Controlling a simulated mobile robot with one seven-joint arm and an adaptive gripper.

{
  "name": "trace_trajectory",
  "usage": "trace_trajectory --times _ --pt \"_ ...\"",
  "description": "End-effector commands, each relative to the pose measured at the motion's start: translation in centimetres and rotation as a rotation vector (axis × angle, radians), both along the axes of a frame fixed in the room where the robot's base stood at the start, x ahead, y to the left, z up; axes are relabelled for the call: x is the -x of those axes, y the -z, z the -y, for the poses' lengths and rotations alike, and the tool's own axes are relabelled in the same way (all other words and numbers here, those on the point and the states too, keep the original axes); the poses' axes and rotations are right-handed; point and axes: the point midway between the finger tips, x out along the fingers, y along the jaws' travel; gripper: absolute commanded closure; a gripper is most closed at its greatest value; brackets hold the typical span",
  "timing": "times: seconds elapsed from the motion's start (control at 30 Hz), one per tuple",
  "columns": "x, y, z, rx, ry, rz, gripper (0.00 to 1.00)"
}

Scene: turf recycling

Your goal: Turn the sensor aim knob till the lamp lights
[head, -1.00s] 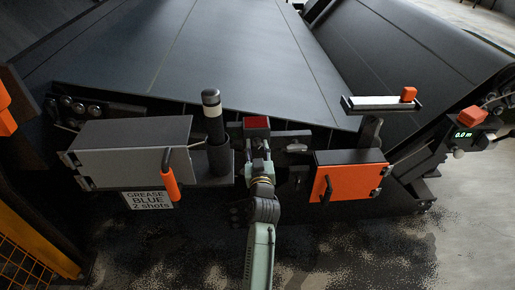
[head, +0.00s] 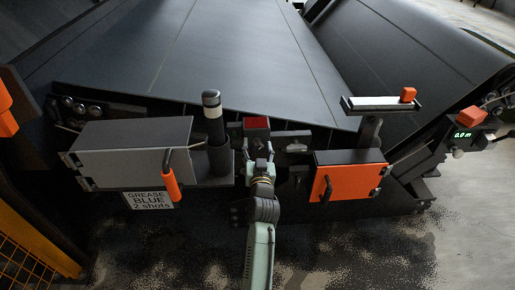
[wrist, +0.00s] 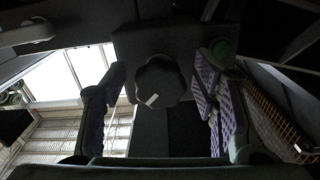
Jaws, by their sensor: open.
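In the wrist view a dark, lobed knob (wrist: 160,82) with a short slanted white mark faces me, on a dark housing. My gripper (wrist: 162,100) is open, with one purple-padded finger on each side of the knob and gaps visible between. In the head view my gripper (head: 259,152) is just below a red-topped block (head: 256,123) on the machine's front. The knob cannot be made out there.
A grey box (head: 130,146) with an orange-handled lever (head: 171,180) stands left of my gripper, beside a dark post with a white band (head: 211,98). An orange door (head: 348,182) is to the right. The wide belt (head: 230,60) lies behind.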

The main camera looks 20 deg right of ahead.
Motion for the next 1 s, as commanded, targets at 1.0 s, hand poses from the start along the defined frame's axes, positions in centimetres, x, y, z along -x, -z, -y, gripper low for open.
trace_trajectory --times 1.0 --pt "7.2 0.0 -2.1 0.000 0.000 0.000 0.46"
